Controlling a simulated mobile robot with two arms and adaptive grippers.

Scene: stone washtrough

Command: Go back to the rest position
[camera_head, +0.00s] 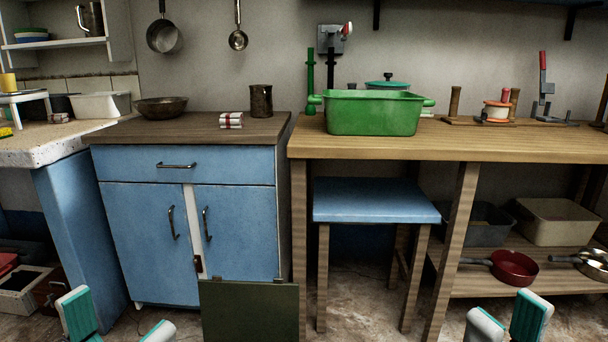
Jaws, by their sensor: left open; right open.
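My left gripper (118,322) shows at the bottom left, its two teal and pale fingertips spread apart with nothing between them. My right gripper (507,322) shows at the bottom right, also open and empty. Both are low in the picture, in front of the furniture and apart from each other. The rest of both arms is out of view.
A blue cabinet (145,232) and a wooden workbench (460,148) stand ahead. A green tub (375,113) sits on the bench. A blue stool (375,203) stands under it, and a dark green panel (250,312) stands in front of the cabinet. Floor shows between the grippers.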

